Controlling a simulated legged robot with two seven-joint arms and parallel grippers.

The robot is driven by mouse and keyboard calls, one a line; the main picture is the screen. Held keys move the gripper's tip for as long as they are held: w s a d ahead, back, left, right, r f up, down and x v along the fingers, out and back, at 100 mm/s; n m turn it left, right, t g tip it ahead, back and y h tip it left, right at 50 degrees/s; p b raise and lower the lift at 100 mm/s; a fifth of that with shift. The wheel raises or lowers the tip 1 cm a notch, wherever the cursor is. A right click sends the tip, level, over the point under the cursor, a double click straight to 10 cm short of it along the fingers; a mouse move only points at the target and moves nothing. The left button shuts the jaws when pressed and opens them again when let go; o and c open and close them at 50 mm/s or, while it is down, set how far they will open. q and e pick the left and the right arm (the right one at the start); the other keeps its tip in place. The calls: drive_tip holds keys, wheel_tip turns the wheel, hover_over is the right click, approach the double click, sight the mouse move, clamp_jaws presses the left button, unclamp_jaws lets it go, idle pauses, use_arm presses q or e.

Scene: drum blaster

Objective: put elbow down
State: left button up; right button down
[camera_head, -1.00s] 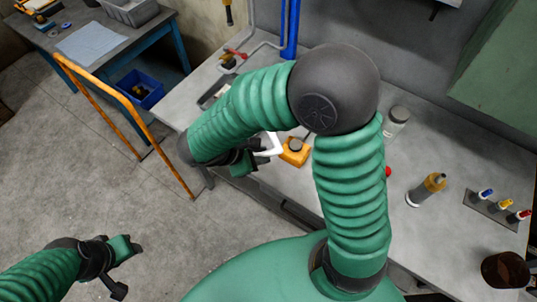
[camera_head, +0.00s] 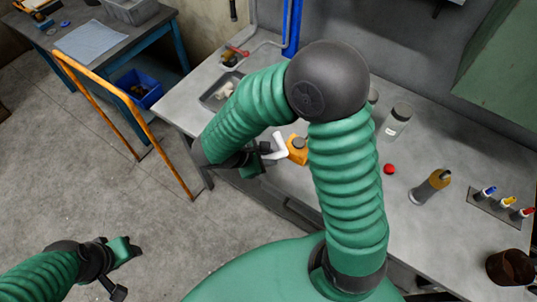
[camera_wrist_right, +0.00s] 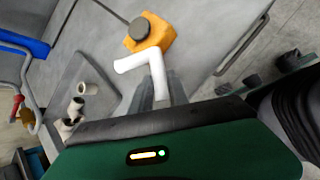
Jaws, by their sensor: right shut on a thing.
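A white pipe elbow (camera_wrist_right: 158,66) is held in my right gripper (camera_wrist_right: 158,92), which is shut on it. In the head view the elbow (camera_head: 275,148) shows at the tip of my right gripper (camera_head: 262,152), near the table's front edge. It is beside an orange block with a dark round knob (camera_head: 298,152). Whether the elbow touches the table is unclear. My left gripper (camera_head: 115,265) is low at the left, over the floor and away from the table. Its fingers seem apart and hold nothing visible.
A grey tray (camera_head: 207,98) with white fittings (camera_wrist_right: 76,110) lies left of my right arm. A red ball (camera_head: 389,169), an orange-topped bottle (camera_head: 431,186) and a clear jar (camera_head: 396,121) stand on the grey table (camera_head: 400,240). An orange rail (camera_head: 125,103) stands left.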

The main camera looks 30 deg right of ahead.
drive_tip(key=shift+a, duration=0.1)
drive_tip(key=c, duration=1.6)
unclamp_jaws()
drive_tip(key=shift+o, duration=1.6)
drive_tip(key=shift+d, duration=0.3)
